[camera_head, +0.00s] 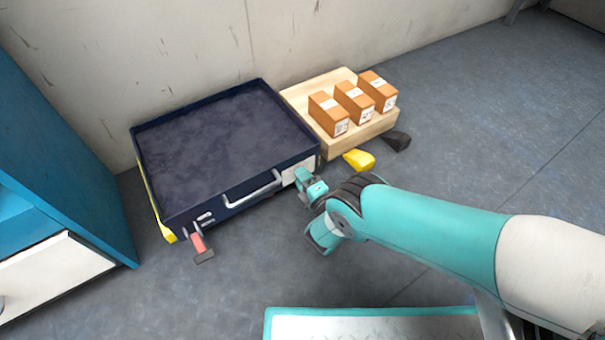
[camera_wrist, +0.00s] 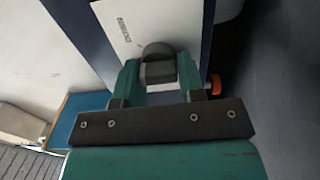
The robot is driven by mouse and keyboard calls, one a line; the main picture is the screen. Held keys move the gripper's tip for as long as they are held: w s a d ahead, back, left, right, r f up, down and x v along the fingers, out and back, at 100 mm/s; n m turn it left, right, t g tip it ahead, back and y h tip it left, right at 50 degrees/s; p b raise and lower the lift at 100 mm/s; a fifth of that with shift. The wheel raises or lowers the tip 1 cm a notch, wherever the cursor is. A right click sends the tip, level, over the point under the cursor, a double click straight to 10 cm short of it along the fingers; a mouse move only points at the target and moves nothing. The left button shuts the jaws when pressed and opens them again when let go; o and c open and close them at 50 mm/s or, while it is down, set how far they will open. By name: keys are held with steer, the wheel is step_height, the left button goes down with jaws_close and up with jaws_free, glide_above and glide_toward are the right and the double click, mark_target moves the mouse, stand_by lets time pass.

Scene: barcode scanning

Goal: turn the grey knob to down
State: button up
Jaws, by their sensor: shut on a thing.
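The grey knob (camera_wrist: 158,66) is a dark, rounded knob on a white panel (camera_wrist: 125,25) in the wrist view. My gripper (camera_wrist: 158,78) is shut on it, with one teal finger on each side. In the head view my gripper (camera_head: 303,179) is at the right end of the front of the dark blue box (camera_head: 240,205), in front of the white panel (camera_head: 287,177). The knob is hidden there behind the gripper. I cannot tell which way the knob points.
The open dark blue box has a silver handle (camera_head: 250,192) and a red lever (camera_head: 198,243) on its front. A wooden platform (camera_head: 318,140) with three cartons stands to its right, near yellow (camera_head: 359,160) and black (camera_head: 397,141) pieces. A blue cabinet (camera_head: 60,170) stands left.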

steer(key=m+p, duration=0.1)
steer(key=m, duration=0.1)
steer(key=m+p, duration=0.1)
steer(key=m, duration=0.1)
steer(key=shift+d+r+m, duration=0.1)
steer(key=shift+r+m, duration=0.1)
steer(key=shift+m, duration=0.1)
steer(key=m+p, duration=0.1)
steer(key=m, duration=0.3)
steer(key=shift+p, duration=0.35)
steer(key=shift+d+m, duration=0.1)
steer(key=shift+m, duration=0.2)
steer(key=o, duration=0.9)
